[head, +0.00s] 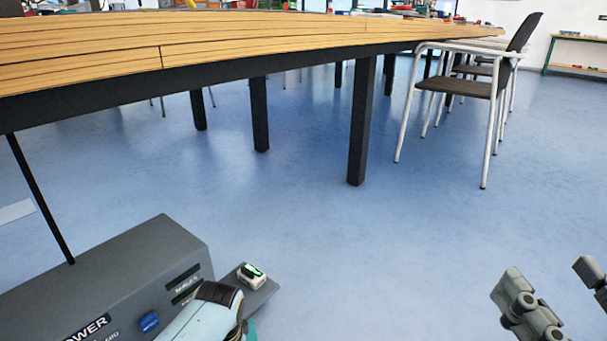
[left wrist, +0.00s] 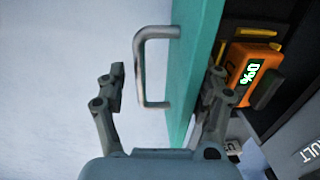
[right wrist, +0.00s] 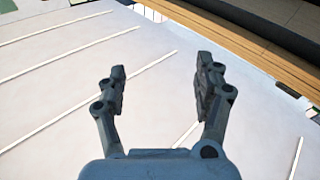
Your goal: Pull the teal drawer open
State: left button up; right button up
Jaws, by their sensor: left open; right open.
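In the left wrist view, the teal drawer (left wrist: 197,65) shows its front panel nearly edge-on, with a silver bar handle (left wrist: 141,70) standing out from its left face. My left gripper (left wrist: 166,72) is open. The handle and the teal panel lie between its fingers in the picture; I cannot tell whether they touch. In the head view a sliver of teal (head: 251,331) shows beside my left arm, which hides most of the drawer. My right gripper (head: 552,295) is open and empty over the floor at the lower right, and also shows in the right wrist view (right wrist: 162,78).
An orange device (left wrist: 252,72) with a lit display sits right of the teal panel, among dark surfaces. A grey cabinet (head: 130,265) stands at lower left. A long wooden table (head: 250,40) crosses the top, with chairs (head: 470,85) at right. The blue floor between is clear.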

jog(key=s+d+f+m+g+h+p, duration=0.1)
jog(key=s+f+g+p, duration=0.1)
jog(key=s+f+g, duration=0.2)
jog(key=s+d+f+g+h+p, duration=0.1)
jog(key=s+f+g+p, duration=0.2)
jog(key=f, duration=0.7)
jog(key=s+g, duration=0.2)
jog(key=g, duration=0.2)
jog(key=shift+d+m+g, duration=0.15)
jog(key=shift+m+g, duration=0.15)
jog(key=shift+m, duration=0.1)
dwell(0.4)
jog(key=shift+f, duration=0.1)
